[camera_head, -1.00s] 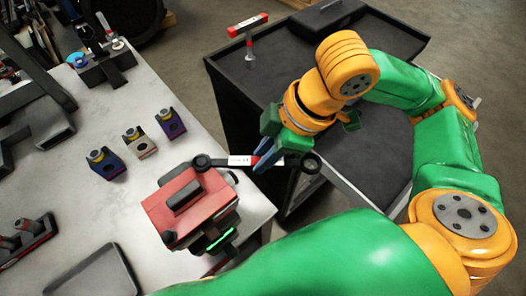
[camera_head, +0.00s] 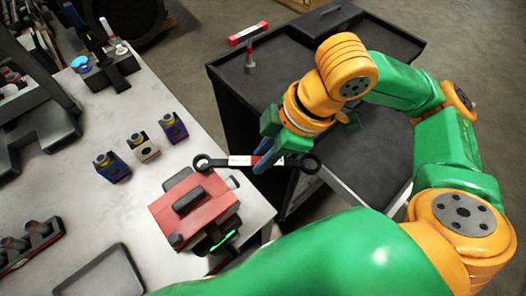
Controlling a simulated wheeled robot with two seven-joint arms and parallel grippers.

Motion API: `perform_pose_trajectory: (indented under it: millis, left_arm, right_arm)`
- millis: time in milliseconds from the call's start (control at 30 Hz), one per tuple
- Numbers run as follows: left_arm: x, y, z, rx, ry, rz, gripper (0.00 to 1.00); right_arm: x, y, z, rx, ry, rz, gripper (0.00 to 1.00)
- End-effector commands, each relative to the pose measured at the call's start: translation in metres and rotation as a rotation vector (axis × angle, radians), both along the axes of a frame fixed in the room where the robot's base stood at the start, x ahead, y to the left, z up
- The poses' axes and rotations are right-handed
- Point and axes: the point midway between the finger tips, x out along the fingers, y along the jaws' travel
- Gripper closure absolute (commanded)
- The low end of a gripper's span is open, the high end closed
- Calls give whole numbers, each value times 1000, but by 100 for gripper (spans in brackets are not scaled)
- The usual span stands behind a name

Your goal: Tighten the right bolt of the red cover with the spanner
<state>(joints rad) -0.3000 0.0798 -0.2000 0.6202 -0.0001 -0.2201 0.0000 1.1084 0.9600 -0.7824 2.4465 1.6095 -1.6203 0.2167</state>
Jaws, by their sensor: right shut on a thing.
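The red cover (camera_head: 214,205) with a dark raised handle sits on a dark unit at the near right edge of the light bench. A dark bolt (camera_head: 176,239) shows at its lower left corner. The black spanner (camera_head: 223,161) has a ring at each end and a white and red middle. My right gripper (camera_head: 263,160) is shut on the spanner's middle. The spanner's left ring (camera_head: 202,163) shows at the cover's upper edge; I cannot tell whether it is around a bolt or above it. My left gripper is not in view.
Several small coloured blocks (camera_head: 145,148) stand on the bench (camera_head: 85,210) behind the cover. A dark tray (camera_head: 100,272) lies at the near left. A black cart (camera_head: 225,66) beside the bench carries a red-topped stand (camera_head: 250,50). My right arm spans the right side.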

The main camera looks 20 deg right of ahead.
Motion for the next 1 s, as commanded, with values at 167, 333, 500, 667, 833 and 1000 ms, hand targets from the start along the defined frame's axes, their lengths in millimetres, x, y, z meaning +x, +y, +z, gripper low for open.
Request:
perform_pose_trajectory:
  millis: [167, 333, 500, 667, 833, 1000]
  left_arm:
    - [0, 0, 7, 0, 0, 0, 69]
    - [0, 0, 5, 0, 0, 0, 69]
    - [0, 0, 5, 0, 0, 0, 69]
    - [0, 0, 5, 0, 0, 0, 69]
    - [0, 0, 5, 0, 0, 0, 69]
    - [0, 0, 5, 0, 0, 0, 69]
  right_arm:
    - [0, 0, 12, 0, -1, 0, 100]
    - [0, 0, 11, 0, 0, 0, 100]
    - [2, 1, 30, 3, -6, -1, 100]
    - [1, 1, 61, 3, -4, -1, 100]
    - [0, 0, 72, 1, 0, 0, 100]
    - [0, 0, 71, 0, 0, 0, 100]
